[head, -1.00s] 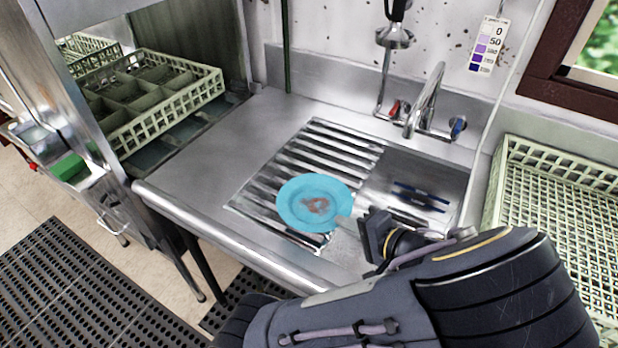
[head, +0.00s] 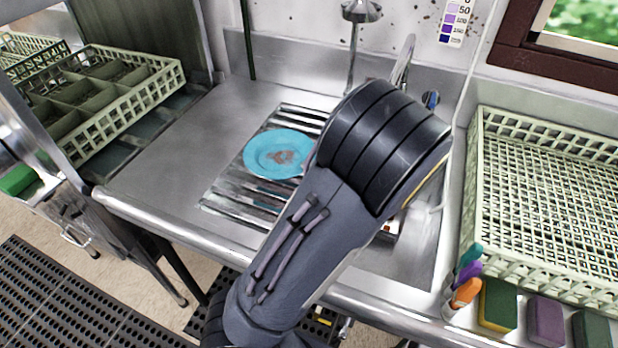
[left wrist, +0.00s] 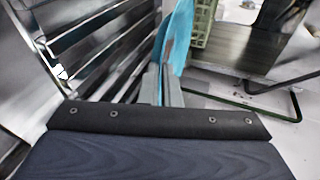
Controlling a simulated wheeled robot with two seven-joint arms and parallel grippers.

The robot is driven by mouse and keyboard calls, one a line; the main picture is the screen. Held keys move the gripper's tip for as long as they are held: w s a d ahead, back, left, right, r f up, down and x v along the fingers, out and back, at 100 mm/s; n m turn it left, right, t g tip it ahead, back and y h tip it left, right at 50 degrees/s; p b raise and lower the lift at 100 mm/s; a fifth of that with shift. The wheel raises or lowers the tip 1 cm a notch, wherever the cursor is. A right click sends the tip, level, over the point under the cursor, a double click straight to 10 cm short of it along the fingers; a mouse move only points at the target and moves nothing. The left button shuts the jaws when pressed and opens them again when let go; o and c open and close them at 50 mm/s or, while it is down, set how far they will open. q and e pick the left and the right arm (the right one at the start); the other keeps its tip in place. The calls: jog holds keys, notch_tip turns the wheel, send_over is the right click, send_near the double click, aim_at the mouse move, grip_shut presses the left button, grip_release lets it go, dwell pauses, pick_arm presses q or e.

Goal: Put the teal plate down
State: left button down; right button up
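The teal plate (head: 270,152), with a brownish smear in its middle, is over the ribbed drainboard (head: 245,196) left of the sink. Its right edge is hidden behind my left arm. In the left wrist view the plate (left wrist: 179,38) shows nearly edge-on. My left gripper (left wrist: 161,86) is shut on the plate's rim there, with drainboard ribs to the left. The arm hides this gripper in the head view. I cannot tell whether the plate touches the ribs. My right gripper is not in view.
My left arm covers most of the sink basin. A faucet (head: 403,62) stands behind it. A pale green crate (head: 545,190) is at the right, with sponges (head: 498,304) and markers (head: 466,283) in front. A divided rack (head: 120,95) is at the left. Bare steel counter lies left of the drainboard.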

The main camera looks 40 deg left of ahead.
pick_arm(q)
jog(key=shift+w+a+f, duration=0.3)
jog(key=shift+a+f, duration=0.1)
jog(key=shift+f, duration=0.2)
jog(key=shift+w+a+f, duration=0.25)
jog(key=shift+a+f, duration=0.15)
jog(key=shift+f, duration=0.15)
jog(key=f, duration=0.3)
jog(key=shift+w+a+f, duration=0.15)
jog(key=shift+a, duration=0.15)
jog(key=shift+f, duration=0.25)
jog(key=shift+f, duration=0.15)
jog(key=c, duration=1.9)
grip_release()
jog(key=shift+c, duration=0.2)
